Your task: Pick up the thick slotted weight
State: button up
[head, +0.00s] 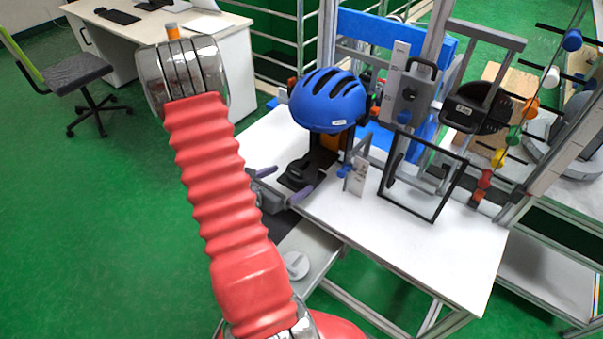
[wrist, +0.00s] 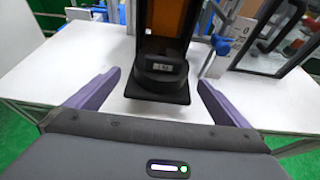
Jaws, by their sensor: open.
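A thick dark round weight (wrist: 163,68) with a small pale label on its front sits on a black base (wrist: 157,95) in the wrist view. I take it to be the thick slotted weight; its slot is not clear to see. It also shows as a dark weight (head: 301,172) on the white table in the head view. My gripper (wrist: 160,77) is open, with one purple finger on each side of the weight and visible gaps between. In the head view my gripper (head: 294,178) is low over the table by the weight, partly hidden by my arm.
A blue helmet (head: 328,98) hangs just above and behind the weight, by an upright orange panel (wrist: 165,28). A black frame (head: 437,172) stands to the right. A pale grey disc (head: 296,265) lies on the lower shelf. The table front (head: 400,240) is clear.

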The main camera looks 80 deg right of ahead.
aim_at(294, 177)
jog(key=shift+x, duration=2.55)
jog(key=shift+s+r, duration=0.15)
